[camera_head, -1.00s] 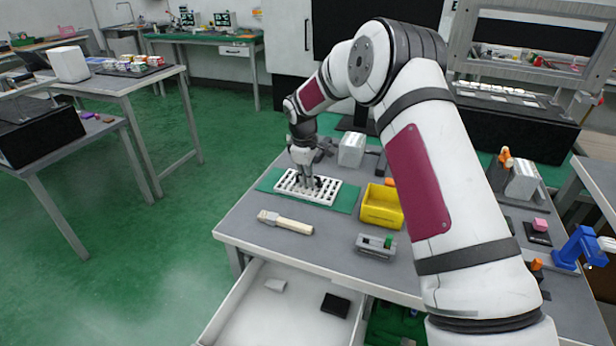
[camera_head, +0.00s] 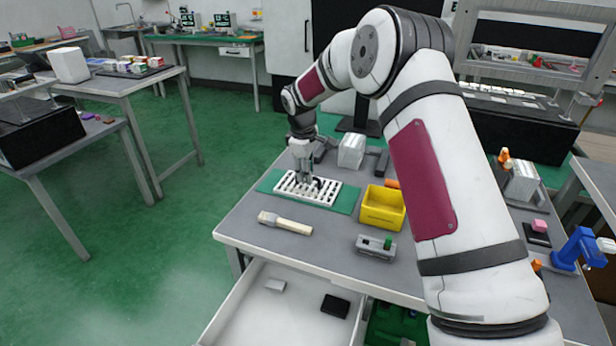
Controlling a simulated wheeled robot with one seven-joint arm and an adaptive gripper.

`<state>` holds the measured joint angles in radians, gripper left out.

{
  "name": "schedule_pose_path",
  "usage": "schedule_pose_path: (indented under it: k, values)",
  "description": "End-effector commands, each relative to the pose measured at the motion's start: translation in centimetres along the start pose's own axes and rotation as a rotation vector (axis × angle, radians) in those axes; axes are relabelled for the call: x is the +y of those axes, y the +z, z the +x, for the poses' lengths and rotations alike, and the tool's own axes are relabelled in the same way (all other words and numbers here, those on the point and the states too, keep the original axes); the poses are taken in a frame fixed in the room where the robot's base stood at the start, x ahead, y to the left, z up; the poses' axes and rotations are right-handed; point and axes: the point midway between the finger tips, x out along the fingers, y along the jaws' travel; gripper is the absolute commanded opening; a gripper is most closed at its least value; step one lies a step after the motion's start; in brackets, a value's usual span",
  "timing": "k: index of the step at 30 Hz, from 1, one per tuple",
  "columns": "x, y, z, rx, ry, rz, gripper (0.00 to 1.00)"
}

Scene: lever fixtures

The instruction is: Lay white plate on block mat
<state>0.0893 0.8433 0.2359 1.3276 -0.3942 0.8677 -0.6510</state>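A white slotted plate (camera_head: 290,184) lies flat on a green mat (camera_head: 345,201) near the table's far left edge. The mat shows around it on the left and right. My gripper (camera_head: 309,185) points down over the middle of the plate, with its fingertips at or just above the slots. The fingers are small and dark here, so I cannot tell whether they are apart or closed, or whether they touch the plate. The gripper hides part of the plate's far middle.
A yellow bin (camera_head: 382,208) stands right of the mat. A white block fixture (camera_head: 351,151) stands behind. An open drawer (camera_head: 250,313) juts out below the table.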

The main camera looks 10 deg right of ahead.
Motion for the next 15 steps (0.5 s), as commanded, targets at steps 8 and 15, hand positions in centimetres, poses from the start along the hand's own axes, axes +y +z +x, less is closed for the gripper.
schedule_pose_path:
  k: [8,15]
  values:
    - [0.1,-0.1,-6.0,0.002,0.003,-0.001,0.28]
    - [0.0,0.0,-8.7,0.001,0.002,-0.001,0.28]
